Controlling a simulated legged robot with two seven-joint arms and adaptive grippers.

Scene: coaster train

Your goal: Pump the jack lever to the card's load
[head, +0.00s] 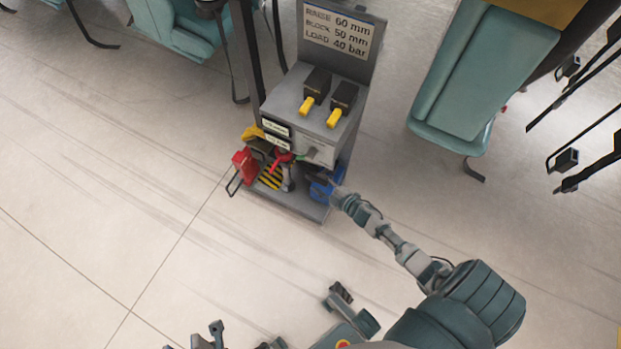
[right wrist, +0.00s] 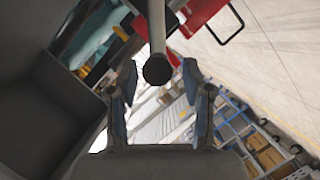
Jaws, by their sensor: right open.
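The card (head: 338,32) on top of the grey cart reads RAISE 60 mm, BLOCK 50 mm, LOAD 40 bar. The jack (head: 285,170), with red parts, stands low on the cart, partly hidden and too small to read in detail. My right gripper (head: 330,184) is at the cart's lower right side. In the right wrist view, my right gripper (right wrist: 163,92) is open. A pale bar with a round black end (right wrist: 158,70), which looks like the jack lever, points between its fingers; I cannot tell whether they touch.
The grey cart (head: 305,128) carries two black boxes with yellow levers (head: 308,105) and small displays (head: 277,134). The floor in front is clear.

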